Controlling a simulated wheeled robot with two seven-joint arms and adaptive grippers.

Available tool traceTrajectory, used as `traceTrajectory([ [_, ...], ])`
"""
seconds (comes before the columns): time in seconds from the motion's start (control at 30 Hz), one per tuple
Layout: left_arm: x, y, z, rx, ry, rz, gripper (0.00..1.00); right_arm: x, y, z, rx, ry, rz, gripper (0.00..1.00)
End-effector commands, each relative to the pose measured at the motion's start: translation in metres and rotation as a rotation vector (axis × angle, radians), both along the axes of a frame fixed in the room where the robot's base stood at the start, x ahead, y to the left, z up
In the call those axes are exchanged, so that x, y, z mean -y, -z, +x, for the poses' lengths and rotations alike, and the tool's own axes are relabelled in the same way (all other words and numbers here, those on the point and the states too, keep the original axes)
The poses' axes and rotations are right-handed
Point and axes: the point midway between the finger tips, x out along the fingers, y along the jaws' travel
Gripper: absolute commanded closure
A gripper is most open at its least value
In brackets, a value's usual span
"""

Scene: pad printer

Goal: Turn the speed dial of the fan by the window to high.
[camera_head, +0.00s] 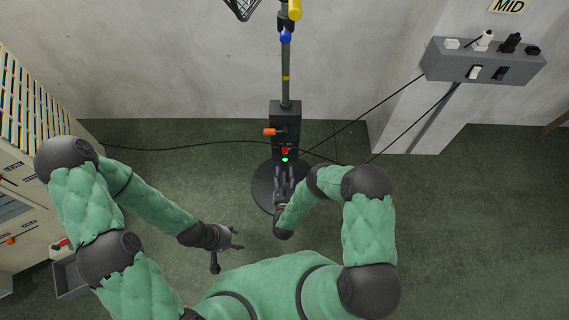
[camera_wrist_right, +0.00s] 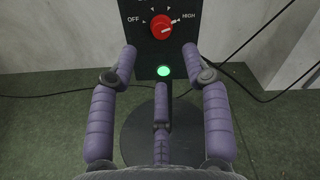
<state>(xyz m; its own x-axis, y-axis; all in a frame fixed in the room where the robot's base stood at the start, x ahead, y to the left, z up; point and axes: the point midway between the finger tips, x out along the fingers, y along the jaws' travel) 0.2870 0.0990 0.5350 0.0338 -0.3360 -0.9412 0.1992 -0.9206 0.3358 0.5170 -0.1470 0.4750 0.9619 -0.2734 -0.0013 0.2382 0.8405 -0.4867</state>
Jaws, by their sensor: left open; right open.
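The fan's black control box (camera_head: 286,125) stands on a pole above a round dark base (camera_head: 262,186). Its red speed dial (camera_wrist_right: 161,26) is in the right wrist view, with OFF marked at left and HIGH at right. The dial's pale pointer appears turned toward the HIGH side. A green light (camera_wrist_right: 163,71) glows below it; the dial is small in the head view (camera_head: 285,151). My right gripper (camera_head: 286,178) is open just in front of the box, its purple fingers spread below and beside the dial, apart from it. My left gripper (camera_head: 238,239) is open and empty over the floor.
An orange lever or knob (camera_head: 270,132) sticks out left of the box. Cables run from the box to the left and to the grey switch panel (camera_head: 485,65) on the wall. A cream machine (camera_head: 22,190) stands at left. Floor at right is clear.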

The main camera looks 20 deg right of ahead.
Motion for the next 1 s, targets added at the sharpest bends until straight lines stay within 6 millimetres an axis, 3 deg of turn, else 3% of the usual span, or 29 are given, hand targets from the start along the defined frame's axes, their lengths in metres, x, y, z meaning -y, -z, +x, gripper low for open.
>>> traceTrajectory([
  [0.1, 0.0, 0.0, 0.0, 0.0, 0.0, 0.0, 0.48, -0.005, 0.0, -0.017, -0.002, -0.001, 0.001, 0.52],
  [0.3, 0.0, 0.0, 0.0, 0.0, 0.0, 0.0, 0.48, -0.01, 0.0, -0.031, 0.0, -0.001, 0.0, 0.52],
  [1.0, 0.0, -0.002, 0.0, 0.0, 0.0, 0.0, 0.48, -0.01, 0.0, -0.029, -0.026, -0.009, -0.024, 0.52],
])
